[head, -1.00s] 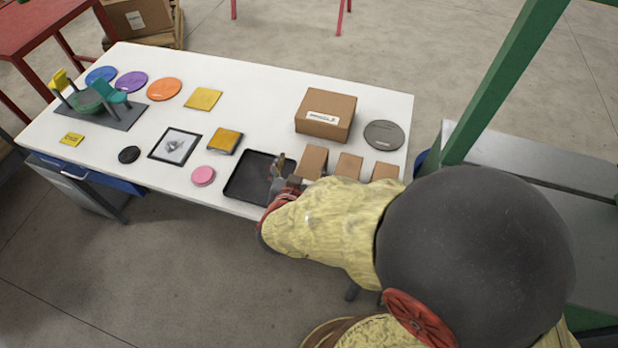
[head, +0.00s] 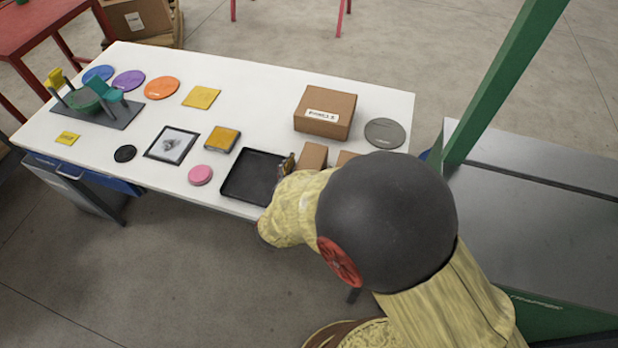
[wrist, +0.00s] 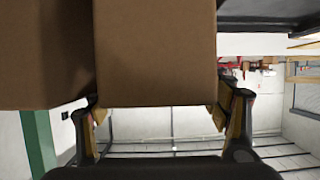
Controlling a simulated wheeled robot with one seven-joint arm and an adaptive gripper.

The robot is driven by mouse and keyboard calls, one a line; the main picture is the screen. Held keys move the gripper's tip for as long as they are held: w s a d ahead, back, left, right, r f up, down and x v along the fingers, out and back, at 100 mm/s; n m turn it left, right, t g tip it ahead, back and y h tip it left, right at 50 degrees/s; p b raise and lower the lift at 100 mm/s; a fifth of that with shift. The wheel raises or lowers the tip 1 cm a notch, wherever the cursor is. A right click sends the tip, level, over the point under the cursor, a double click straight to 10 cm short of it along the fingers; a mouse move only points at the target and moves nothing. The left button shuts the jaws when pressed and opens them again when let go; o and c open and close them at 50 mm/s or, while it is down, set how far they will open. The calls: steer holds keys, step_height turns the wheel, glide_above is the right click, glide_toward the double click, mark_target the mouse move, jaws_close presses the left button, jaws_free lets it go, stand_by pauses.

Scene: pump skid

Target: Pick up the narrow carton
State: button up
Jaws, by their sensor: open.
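Small brown cartons stand in a row along the near right edge of the white table. The leftmost carton (head: 313,155) is beside the black tray, and the top of another carton (head: 347,157) shows to its right. I cannot tell from the head view which is the narrow carton. My gripper (head: 287,166) is at the leftmost carton, mostly hidden by my arm. In the wrist view my gripper (wrist: 160,112) is open, with a plain brown carton face (wrist: 155,50) between and beyond its fingers. A second carton (wrist: 45,55) stands close on the left.
A larger labelled box (head: 325,108) and a grey disc (head: 384,133) are behind. A green post (head: 500,90) rises at right.

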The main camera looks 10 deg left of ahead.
steer(key=c, duration=0.3)
steer(key=shift+w, duration=0.1)
steer(key=c, duration=1.3)
